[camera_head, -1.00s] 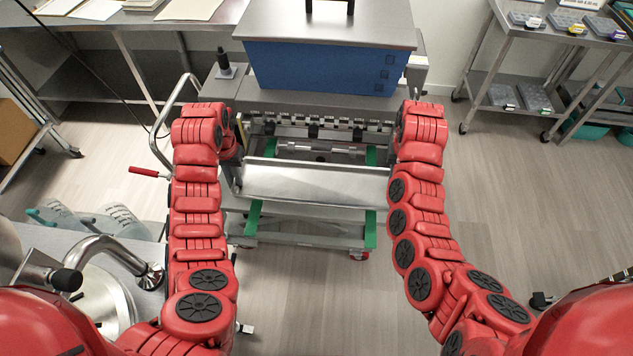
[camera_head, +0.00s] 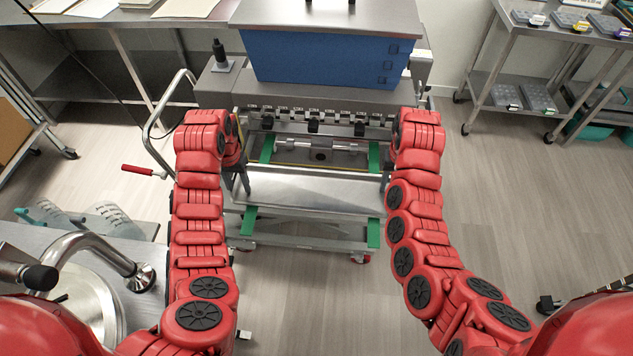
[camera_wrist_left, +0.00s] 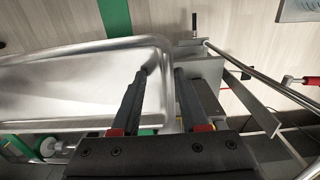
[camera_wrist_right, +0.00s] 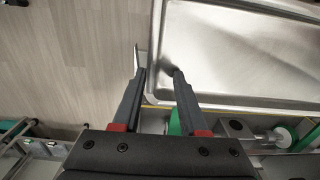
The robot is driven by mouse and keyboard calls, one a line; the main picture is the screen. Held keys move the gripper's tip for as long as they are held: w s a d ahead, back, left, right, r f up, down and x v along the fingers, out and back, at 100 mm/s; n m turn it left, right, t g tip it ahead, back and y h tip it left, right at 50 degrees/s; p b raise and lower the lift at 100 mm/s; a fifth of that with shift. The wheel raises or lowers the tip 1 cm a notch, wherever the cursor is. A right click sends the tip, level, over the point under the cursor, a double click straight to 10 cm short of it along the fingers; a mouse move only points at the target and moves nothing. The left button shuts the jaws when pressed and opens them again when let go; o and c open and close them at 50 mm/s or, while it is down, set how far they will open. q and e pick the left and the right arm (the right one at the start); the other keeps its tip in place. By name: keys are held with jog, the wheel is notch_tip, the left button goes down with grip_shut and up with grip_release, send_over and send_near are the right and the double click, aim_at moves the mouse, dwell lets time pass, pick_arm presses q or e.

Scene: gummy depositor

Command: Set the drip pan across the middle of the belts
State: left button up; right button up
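The drip pan (camera_head: 312,192) is a shallow, shiny metal tray. In the head view it lies nearly level across the two green belts (camera_head: 373,232), which show behind and in front of it. Whether its underside touches them is hidden. My left gripper (camera_head: 236,182) is at the pan's left end. In the left wrist view its fingers (camera_wrist_left: 160,74) stand apart, one each side of the pan's end rim (camera_wrist_left: 155,52). In the right wrist view my right gripper (camera_wrist_right: 159,71) also has parted fingers around the pan's other end rim (camera_wrist_right: 157,50). Its fingers are hidden in the head view.
The depositor, with a blue hopper (camera_head: 325,62) and a row of nozzles (camera_head: 315,117), stands just behind the pan. A red-handled crank (camera_head: 145,170) is at left. A metal cart with trays (camera_head: 545,45) is at back right.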

pick_arm(q)
jog(key=shift+a, duration=0.4)
pick_arm(e)
jog(key=shift+w+d+r, duration=0.1)
jog(key=shift+d, duration=0.35)
